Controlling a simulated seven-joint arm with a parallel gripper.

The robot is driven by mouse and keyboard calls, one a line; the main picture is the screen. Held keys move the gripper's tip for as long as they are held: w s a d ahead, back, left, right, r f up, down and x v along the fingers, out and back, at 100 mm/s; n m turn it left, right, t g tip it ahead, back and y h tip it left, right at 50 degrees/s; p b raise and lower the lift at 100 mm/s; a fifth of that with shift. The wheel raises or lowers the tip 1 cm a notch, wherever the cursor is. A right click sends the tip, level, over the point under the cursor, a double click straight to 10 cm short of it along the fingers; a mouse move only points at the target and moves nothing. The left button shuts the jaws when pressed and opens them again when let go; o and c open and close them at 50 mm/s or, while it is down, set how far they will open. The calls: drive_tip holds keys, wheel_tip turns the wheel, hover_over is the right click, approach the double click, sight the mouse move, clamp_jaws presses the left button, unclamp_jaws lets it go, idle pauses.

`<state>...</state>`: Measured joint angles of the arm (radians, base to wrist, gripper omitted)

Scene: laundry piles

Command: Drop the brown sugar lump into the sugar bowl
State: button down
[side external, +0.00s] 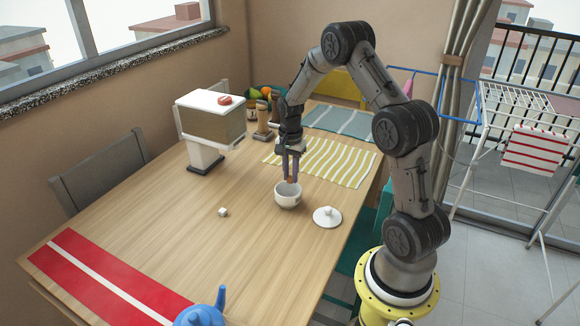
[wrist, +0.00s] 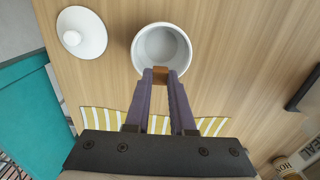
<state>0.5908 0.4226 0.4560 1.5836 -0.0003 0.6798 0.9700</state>
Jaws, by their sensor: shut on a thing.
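The brown sugar lump (wrist: 160,75) is pinched between the fingertips of my gripper (wrist: 160,74) in the wrist view. My gripper also shows in the side view (side external: 290,178), pointing down at the sugar bowl. The white sugar bowl (side external: 288,201) stands upright on the table and looks empty inside in the wrist view (wrist: 162,49). The lump overlaps the bowl's near rim in the wrist view. In the side view the fingertips are at the bowl's back rim, and I cannot tell how high above it the lump is.
The white lid (side external: 327,217) lies right of the bowl. A white sugar cube (side external: 223,212) lies to the left on the table (side external: 170,235). A yellow striped cloth (side external: 330,160) lies behind the bowl. A blue teapot (side external: 202,315) stands at the front edge.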

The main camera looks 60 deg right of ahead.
sight(291, 178)
drive_tip(key=shift+f, duration=0.75)
drive_tip(key=c, duration=0.7)
unclamp_jaws()
drive_tip(key=shift+r, duration=0.1)
wheel_tip(291, 178, up, 14)
drive_tip(key=shift+f, duration=0.15)
